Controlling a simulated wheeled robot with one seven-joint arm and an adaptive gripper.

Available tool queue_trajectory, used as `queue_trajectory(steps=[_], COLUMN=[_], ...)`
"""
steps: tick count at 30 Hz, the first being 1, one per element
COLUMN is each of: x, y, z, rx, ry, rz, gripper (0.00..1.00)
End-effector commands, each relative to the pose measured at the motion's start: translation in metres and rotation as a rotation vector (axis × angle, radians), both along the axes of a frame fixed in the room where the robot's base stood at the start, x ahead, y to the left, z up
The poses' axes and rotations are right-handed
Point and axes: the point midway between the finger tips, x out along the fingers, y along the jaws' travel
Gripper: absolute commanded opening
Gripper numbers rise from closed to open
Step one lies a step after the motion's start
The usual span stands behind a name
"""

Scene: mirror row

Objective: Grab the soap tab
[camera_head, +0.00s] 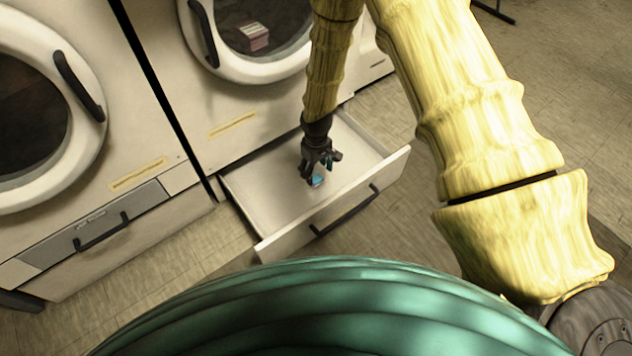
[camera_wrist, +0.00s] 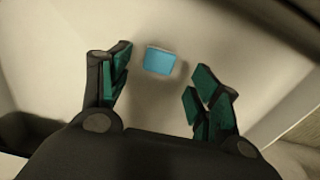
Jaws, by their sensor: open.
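The soap tab (camera_wrist: 159,61) is a small light-blue block with a pale edge. It lies on the floor of the open white drawer (camera_head: 258,196) under a front-loading machine. In the head view the soap tab (camera_head: 317,181) shows just below my gripper (camera_head: 322,166), which is over the drawer. In the wrist view my gripper (camera_wrist: 158,88) is open, with one dark green-padded finger on each side. The soap tab appears between the fingers and a little beyond their tips, apart from both. How high the fingertips are above it I cannot tell.
The drawer's front panel (camera_head: 290,238) with a dark handle (camera_head: 346,212) stands to the front right of my gripper. Round-doored machines (camera_head: 45,115) stand behind and to the left. A pink-and-white box (camera_head: 254,37) shows behind one door's glass. The drawer floor around the tab is clear.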

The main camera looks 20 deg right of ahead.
Motion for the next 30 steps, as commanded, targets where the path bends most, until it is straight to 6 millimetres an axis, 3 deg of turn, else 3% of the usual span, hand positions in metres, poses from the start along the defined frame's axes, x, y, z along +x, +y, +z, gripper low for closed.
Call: queue_trajectory(steps=[12,21,28,30], x=[-0.003,-0.002,-0.002,-0.002], y=[-0.002,-0.002,-0.002,-0.002], z=[-0.045,-0.048,-0.048,-0.048], rx=[0.000,0.000,0.000,0.000], ry=[0.000,0.000,0.000,0.000], rz=[0.000,0.000,0.000,0.000], gripper=[0.62,0.62,0.22,0.21])
